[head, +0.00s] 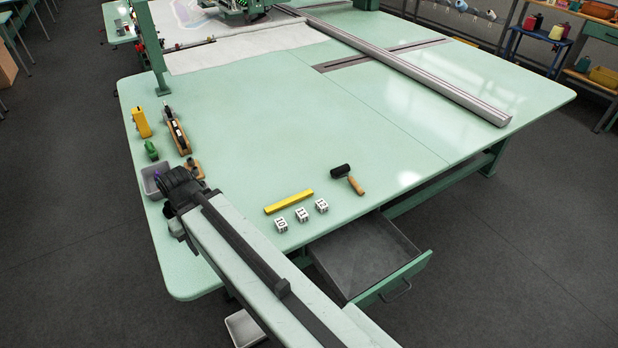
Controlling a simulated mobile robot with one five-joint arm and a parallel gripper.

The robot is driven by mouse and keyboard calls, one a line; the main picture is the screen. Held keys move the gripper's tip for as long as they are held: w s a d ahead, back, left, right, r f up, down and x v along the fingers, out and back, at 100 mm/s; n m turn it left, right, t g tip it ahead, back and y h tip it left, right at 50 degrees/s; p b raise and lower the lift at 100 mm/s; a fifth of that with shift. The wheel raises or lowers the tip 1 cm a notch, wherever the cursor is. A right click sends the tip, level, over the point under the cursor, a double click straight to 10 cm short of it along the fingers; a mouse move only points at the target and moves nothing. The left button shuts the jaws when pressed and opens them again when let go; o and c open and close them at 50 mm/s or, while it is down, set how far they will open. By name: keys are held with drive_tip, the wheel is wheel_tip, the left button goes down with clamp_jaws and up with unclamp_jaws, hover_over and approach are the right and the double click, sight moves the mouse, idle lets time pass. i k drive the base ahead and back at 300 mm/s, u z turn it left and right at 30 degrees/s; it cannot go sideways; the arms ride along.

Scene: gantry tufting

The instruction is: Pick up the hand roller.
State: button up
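The hand roller (342,171) lies on the green table near its front edge, right of the yellow bar. It has a black roller and a wooden handle that points toward the lower right. My arm reaches from the bottom of the head view up to the left part of the table. My gripper (169,211) is at the dark far end of the arm, well to the left of the roller and apart from it. The arm mostly hides it, so its fingers cannot be made out.
A yellow bar (289,202) and three white numbered blocks (302,215) lie left of the roller. An open, empty-looking drawer (365,254) juts out below the front edge. Several tools and a grey bin (157,168) stand at the left. The table's middle is clear; a metal rail (440,87) crosses farther back.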

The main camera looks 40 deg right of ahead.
sight(340, 170)
drive_tip(key=u, duration=1.45)
drive_tip(key=k, duration=0.9)
drive_tip(key=z, duration=0.8)
drive_tip(key=i, duration=1)
drive_tip(key=u, duration=0.05)
